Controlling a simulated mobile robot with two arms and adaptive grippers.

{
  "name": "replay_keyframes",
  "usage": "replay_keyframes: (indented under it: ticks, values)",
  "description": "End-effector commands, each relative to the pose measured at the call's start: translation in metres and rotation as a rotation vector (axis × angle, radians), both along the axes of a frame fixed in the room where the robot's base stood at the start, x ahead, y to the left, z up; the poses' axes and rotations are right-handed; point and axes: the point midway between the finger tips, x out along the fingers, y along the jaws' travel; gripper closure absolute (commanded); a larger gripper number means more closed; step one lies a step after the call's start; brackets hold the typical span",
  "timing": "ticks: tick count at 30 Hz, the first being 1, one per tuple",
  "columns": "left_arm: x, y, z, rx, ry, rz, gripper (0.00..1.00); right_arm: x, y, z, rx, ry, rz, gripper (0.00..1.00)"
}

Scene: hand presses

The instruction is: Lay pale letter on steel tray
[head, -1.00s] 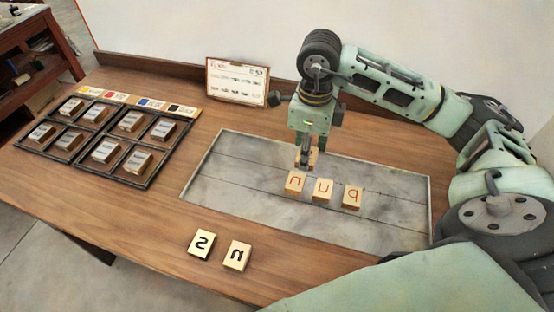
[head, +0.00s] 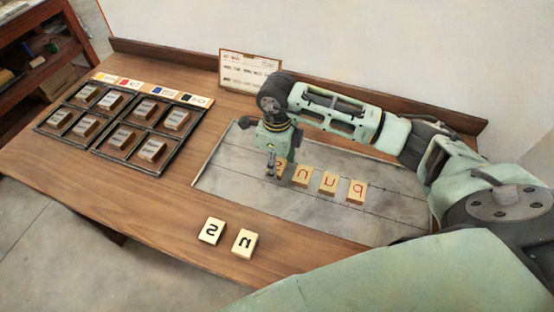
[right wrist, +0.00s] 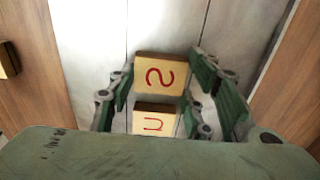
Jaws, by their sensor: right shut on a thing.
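The steel tray (head: 225,173) is a grey, scuffed panel set in the middle of the table. Three pale letter blocks with red marks stand on it in a row: one (head: 303,174), a second (head: 329,182) and a third (head: 357,191). My right gripper (head: 271,173) is over the tray at the row's left end, shut on a pale letter block (head: 282,167) partly hidden by the fingers. In the right wrist view this block (right wrist: 160,74) bears a red S-like letter, close to a row block (right wrist: 154,121). Whether it touches the tray is unclear. My left gripper is out of view.
Two pale blocks with black letters, one (head: 212,231) and another (head: 244,243), lie on the wood in front of the tray. A dark compartment case (head: 91,147) with several blocks is at the left. A framed card (head: 249,70) stands at the back.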

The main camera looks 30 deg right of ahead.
Motion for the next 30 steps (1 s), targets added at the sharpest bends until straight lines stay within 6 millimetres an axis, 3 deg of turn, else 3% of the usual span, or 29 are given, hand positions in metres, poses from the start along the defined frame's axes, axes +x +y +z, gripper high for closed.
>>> replay_keyframes:
  ticks: [7, 8, 14, 24, 30]
  values:
    - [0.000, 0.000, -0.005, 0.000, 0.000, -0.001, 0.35, 0.000, 0.000, -0.004, 0.001, -0.001, 0.000, 0.78]
    - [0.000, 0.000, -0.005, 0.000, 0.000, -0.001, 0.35, 0.000, 0.000, -0.004, 0.001, -0.001, 0.000, 0.53]
    - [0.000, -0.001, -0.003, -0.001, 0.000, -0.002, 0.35, 0.000, 0.000, -0.003, 0.001, -0.001, -0.001, 0.36]
    - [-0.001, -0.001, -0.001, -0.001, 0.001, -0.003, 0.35, 0.000, 0.000, 0.000, 0.001, -0.001, -0.001, 0.35]
    - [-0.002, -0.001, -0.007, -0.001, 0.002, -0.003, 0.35, 0.002, 0.000, 0.022, 0.002, -0.006, 0.000, 0.35]
